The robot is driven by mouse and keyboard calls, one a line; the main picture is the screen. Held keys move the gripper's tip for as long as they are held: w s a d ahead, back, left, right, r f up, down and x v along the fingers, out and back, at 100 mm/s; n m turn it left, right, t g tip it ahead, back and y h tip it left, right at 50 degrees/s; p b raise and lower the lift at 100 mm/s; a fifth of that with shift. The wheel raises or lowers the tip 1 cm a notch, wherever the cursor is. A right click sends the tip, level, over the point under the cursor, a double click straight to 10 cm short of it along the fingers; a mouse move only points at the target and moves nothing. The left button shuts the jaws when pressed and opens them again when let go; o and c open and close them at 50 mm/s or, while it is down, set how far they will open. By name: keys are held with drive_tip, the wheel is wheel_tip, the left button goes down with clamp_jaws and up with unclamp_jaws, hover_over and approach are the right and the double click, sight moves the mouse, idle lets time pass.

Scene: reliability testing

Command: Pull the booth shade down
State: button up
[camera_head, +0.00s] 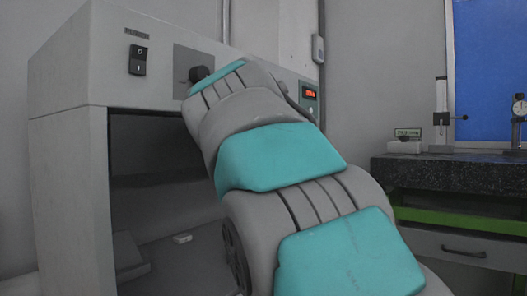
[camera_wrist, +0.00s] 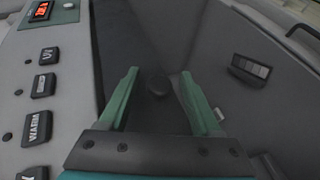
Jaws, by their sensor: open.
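The booth (camera_head: 70,110) is a light grey cabinet with a dark open front, seen at the left in the head view. Its control panel also shows in the wrist view (camera_wrist: 68,80), left of my gripper. My gripper (camera_wrist: 160,73) has two green fingers spread apart, with nothing held. A small dark rounded thing (camera_wrist: 158,86) shows between and beyond the fingers; it may be a pull knob, but its distance is unclear. I cannot make out the shade itself for sure. In the head view my arm crosses the booth front and hides its right part and my gripper.
The panel carries a rocker switch (camera_head: 138,60), a dark knob (camera_head: 199,74) and a red display (camera_head: 310,93). A dark stone-topped bench (camera_head: 460,174) with gauges stands at the right. A dark slotted fitting (camera_wrist: 250,68) is right of my fingers.

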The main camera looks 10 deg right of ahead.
drive_tip(key=shift+s, duration=0.1)
drive_tip(key=v, duration=0.7)
drive_tip(key=shift+s, duration=0.25)
drive_tip(key=s+d+f+m+g, duration=0.2)
drive_tip(key=s+d+f, duration=0.1)
drive_tip(key=f, duration=0.6)
drive_tip(key=s+d+f+m+g+y, duration=0.1)
drive_tip(key=s+d+f+m+g, duration=0.15)
drive_tip(key=f, duration=0.65)
drive_tip(key=s+d+f+m+g, duration=0.1)
drive_tip(key=s+d+f+g, duration=0.25)
drive_tip(key=f, duration=0.55)
drive_tip(key=s+a+f+m+g+y, duration=0.2)
drive_tip(key=s+f+m+g+y, duration=0.2)
drive_tip(key=s+f, duration=2.1)
drive_tip(key=s+m+g, duration=0.2)
drive_tip(key=shift+s+a+f+m+g, duration=0.15)
drive_tip(key=shift+f+m+g, duration=0.05)
drive_tip(key=shift+m+g, duration=0.15)
